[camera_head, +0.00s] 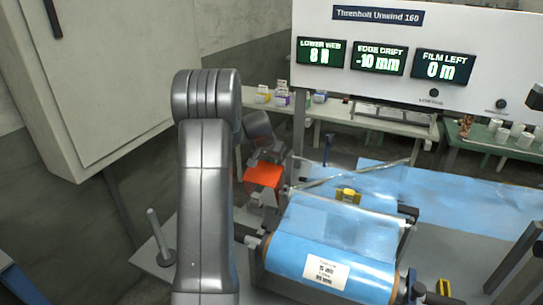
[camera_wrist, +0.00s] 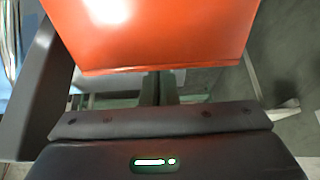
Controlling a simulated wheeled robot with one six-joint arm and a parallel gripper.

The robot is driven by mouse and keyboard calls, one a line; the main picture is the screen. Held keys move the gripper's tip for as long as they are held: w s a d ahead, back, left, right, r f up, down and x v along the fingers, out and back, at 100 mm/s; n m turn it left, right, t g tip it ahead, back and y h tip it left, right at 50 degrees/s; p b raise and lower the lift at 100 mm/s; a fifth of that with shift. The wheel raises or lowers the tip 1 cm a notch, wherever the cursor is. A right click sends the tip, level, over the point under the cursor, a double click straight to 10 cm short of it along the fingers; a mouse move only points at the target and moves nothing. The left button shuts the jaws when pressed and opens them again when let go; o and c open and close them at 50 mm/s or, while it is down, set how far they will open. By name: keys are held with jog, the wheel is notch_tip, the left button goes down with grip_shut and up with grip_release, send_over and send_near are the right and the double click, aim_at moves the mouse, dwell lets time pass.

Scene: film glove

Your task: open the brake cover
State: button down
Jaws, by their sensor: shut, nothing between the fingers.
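The brake cover, an orange box-like piece (camera_head: 263,174), sits at the left end of the film roll in the head view. In the wrist view its orange face (camera_wrist: 150,35) fills the upper middle, with its lower edge just above my gripper. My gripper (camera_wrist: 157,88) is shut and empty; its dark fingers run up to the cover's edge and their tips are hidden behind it. I cannot tell whether they touch it. In the head view my wrist is behind the cover and the fingers are not clear. The cover's hinge does not show.
The blue film roll (camera_head: 325,255) with a white label lies right of the cover. A grey upright post (camera_head: 158,238) stands to the left. A large pale cabinet (camera_head: 100,80) is at the upper left. The display panel (camera_head: 420,50) hangs above the machine. Benches stand behind.

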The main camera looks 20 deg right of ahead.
jog(key=shift+w+d+f+g+y+p, duration=0.3)
jog(key=shift+w+d+g+y+p, duration=0.35)
jog(key=shift+p, duration=1.4)
jog(key=shift+w+d+f+b, duration=0.15)
jog(key=shift+w+d+f, duration=0.2)
jog(key=shift+f, duration=0.25)
jog(key=shift+w+d+f+b, duration=0.15)
jog(key=shift+w+d+f, duration=0.1)
jog(key=shift+d+f, duration=0.25)
jog(key=shift+a, duration=0.1)
jog(key=b+v, duration=0.2)
jog(key=v, duration=1.1)
jog(key=shift+r, duration=0.45)
